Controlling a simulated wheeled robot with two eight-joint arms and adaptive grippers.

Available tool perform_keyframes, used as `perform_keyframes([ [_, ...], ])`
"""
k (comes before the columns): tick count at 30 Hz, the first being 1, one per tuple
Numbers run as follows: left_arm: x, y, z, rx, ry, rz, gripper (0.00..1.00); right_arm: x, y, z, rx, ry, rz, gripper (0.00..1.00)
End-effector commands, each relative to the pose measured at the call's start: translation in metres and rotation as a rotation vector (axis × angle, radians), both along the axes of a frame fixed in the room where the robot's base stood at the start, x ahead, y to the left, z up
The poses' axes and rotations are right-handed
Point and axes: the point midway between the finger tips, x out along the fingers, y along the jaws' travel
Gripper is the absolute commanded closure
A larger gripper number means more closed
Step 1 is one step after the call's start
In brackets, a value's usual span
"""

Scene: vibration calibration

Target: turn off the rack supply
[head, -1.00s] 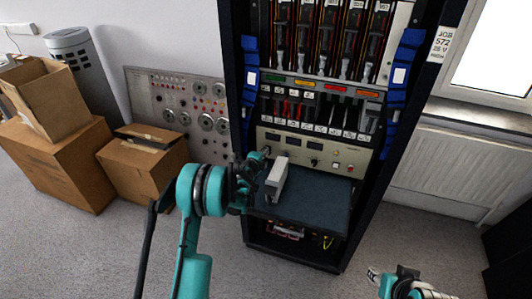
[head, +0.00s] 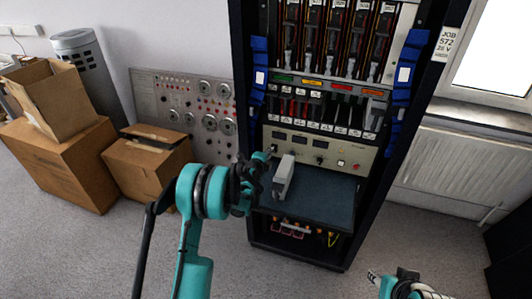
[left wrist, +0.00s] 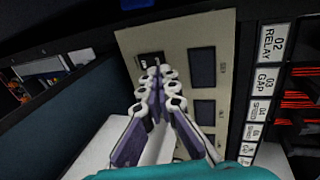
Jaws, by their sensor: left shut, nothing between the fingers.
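My left gripper (head: 268,157) is at the panel's left end. In the left wrist view the left gripper (left wrist: 159,76) is shut and empty, its tips over or just before the switch and partly hiding it. Contact cannot be told. My right gripper (head: 374,277) is low at the right, away from the rack.
A pale grey box-shaped block (head: 284,177) stands on the dark shelf (head: 325,195), close beside my left gripper. Rack modules with labels (head: 327,86) are above the panel. Cardboard boxes (head: 150,165) stand on the floor at left.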

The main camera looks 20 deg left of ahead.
Motion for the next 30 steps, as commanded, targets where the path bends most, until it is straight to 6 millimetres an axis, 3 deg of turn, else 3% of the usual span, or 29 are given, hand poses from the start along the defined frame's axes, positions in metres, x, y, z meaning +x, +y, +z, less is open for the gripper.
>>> perform_keyframes([
  [16, -0.08, 0.002, 0.039, 0.001, 0.0, 0.001, 1.0, 0.0, 0.0, 0.027, 0.0, 0.0, 0.0, 0.6],
  [21, -0.09, 0.002, 0.042, -0.001, 0.0, 0.0, 1.0, 0.0, 0.0, 0.029, 0.0, 0.0, 0.0, 0.6],
  [30, -0.091, 0.002, 0.042, 0.0, 0.0, 0.0, 1.0, 0.0, 0.0, 0.029, 0.0, 0.0, 0.0, 0.6],
])
